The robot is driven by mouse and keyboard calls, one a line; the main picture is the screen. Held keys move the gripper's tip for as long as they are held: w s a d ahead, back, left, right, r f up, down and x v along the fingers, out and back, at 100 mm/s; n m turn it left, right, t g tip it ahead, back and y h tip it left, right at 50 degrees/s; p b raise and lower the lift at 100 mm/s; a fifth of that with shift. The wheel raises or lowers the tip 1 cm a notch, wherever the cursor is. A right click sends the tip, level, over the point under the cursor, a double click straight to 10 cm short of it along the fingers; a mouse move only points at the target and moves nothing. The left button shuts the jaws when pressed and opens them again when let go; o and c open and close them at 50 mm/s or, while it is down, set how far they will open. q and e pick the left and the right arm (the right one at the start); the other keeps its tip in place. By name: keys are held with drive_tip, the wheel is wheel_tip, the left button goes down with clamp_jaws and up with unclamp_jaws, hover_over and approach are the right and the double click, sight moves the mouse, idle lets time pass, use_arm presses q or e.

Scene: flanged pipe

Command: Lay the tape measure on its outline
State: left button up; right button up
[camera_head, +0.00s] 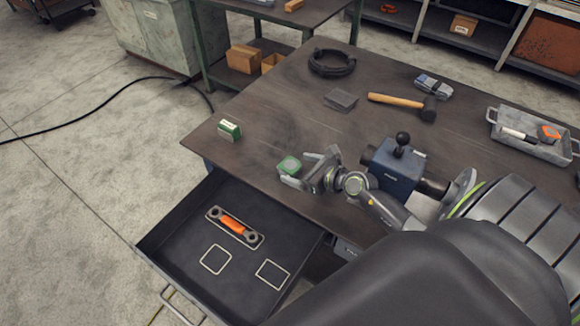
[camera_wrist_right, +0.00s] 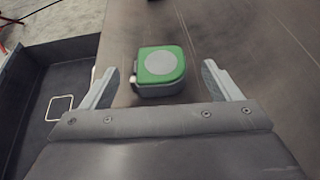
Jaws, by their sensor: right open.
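The green tape measure (camera_head: 289,165) with a grey disc on top sits on the workbench near its front edge, next to the open drawer. In the right wrist view the tape measure (camera_wrist_right: 160,66) lies between the spread fingers, with gaps on both sides. My right gripper (camera_head: 306,168) is open, its fingers pointing at the tape measure. The drawer (camera_head: 165,235) has two pale empty outlines, a left squarish one (camera_head: 215,259) and a right one (camera_head: 272,274). I cannot tell which belongs to the tape measure. My left gripper is out of view.
An orange-handled tool (camera_head: 235,227) lies in a longer outline in the drawer. A green-and-white box (camera_head: 229,129) stands near the bench's left edge. A blue vise (camera_head: 395,165) is close to my right arm. A mallet (camera_head: 400,103), cable coil (camera_head: 332,63) and tray (camera_head: 530,145) lie farther back.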

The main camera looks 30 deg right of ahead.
sight(291, 166)
drive_tip(key=x, duration=0.4)
drive_tip(key=shift+w, duration=0.1)
drive_tip(key=shift+r, duration=0.1)
drive_tip(key=shift+c, duration=0.2)
drive_tip(key=c, duration=1.2)
